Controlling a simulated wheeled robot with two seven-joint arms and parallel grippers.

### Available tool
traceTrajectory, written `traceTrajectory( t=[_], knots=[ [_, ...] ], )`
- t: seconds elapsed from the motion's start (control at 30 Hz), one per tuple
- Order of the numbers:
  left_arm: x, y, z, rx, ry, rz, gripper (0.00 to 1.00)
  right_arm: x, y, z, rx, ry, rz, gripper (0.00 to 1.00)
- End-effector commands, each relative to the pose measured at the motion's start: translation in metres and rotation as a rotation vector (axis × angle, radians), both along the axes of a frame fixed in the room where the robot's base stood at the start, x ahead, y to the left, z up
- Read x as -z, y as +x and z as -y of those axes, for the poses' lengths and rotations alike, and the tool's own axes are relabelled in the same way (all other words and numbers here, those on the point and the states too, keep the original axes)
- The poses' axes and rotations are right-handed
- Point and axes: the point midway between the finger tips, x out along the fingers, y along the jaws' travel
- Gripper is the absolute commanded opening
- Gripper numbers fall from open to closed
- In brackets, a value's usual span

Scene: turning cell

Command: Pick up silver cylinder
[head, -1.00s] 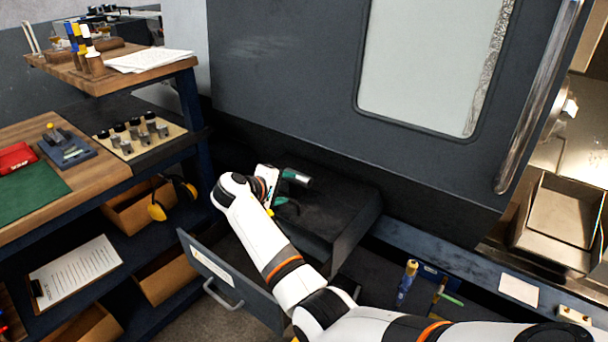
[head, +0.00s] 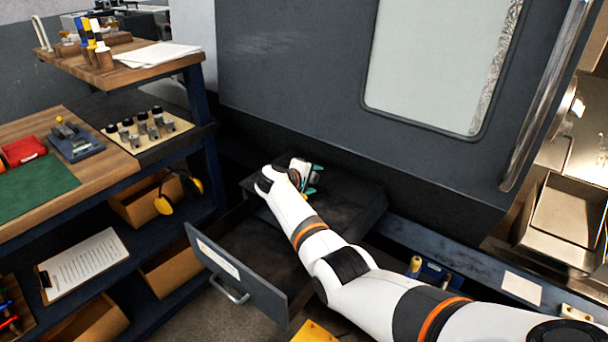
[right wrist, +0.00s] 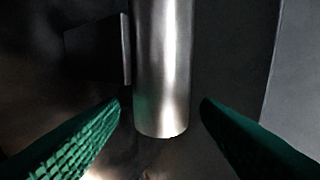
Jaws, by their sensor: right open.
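The silver cylinder (right wrist: 162,65) shows large in the right wrist view, its rounded end pointing down in the picture. My right gripper (right wrist: 163,112) is open, with one green finger on either side of the cylinder's end. A gap shows between each fingertip and the cylinder. In the head view my right gripper (head: 312,180) is over the dark ledge (head: 350,205) under the machine door. I cannot make out the cylinder there; the gripper and arm may hide it. My left gripper is not in view.
A dark block (right wrist: 97,48) stands close left of the cylinder. An open drawer (head: 238,268) lies below my right arm. At left, a workbench bears a tan board (head: 178,126) with several small capped metal pieces. The machine door (head: 290,80) rises behind the ledge.

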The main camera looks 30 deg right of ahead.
Motion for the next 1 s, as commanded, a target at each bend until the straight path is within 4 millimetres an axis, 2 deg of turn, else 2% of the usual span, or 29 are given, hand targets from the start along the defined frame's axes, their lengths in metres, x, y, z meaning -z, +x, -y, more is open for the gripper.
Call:
traceTrajectory(
  t=[0.13,0.4,0.5,0.77,0.87,1.0],
  knots=[
    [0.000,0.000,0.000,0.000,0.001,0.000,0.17,0.000,0.000,0.000,0.000,0.000,0.000,0.58],
    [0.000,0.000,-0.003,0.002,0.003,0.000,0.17,0.000,0.000,-0.001,0.000,0.000,-0.001,0.13],
    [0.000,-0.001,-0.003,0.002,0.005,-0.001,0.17,0.000,0.000,-0.001,0.000,0.000,-0.001,0.00],
    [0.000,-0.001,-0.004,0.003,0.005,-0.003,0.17,-0.003,0.000,-0.001,-0.001,0.000,0.002,0.00],
    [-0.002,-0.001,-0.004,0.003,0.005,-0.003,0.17,-0.014,0.001,-0.001,-0.001,-0.001,0.006,0.00],
    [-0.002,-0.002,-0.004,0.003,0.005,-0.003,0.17,-0.041,0.001,0.000,0.000,-0.001,0.009,0.00]
  ],
)
